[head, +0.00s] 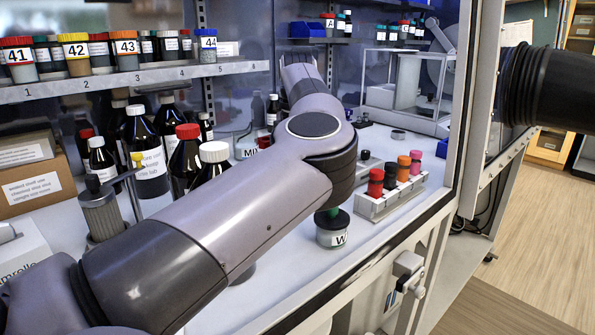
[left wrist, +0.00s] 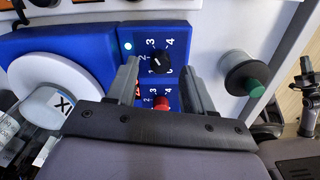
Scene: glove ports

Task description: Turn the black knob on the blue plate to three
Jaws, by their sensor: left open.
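In the left wrist view the black knob (left wrist: 160,63) sits on the blue plate (left wrist: 180,28), with white numerals one to four around it. A small pale mark on the knob seems to face the upper left, near the two; I cannot read it surely. My left gripper (left wrist: 163,60) is open, one finger on each side of the knob, with no clear contact visible. A red knob (left wrist: 160,102) with its own numerals lies below the black one, between the fingers and nearer the palm. In the head view my left arm hides the knobs and plate. My right gripper is not in view.
A white disc (left wrist: 62,82) lies left of the fingers, and a green-topped dark part (left wrist: 245,75) lies right.

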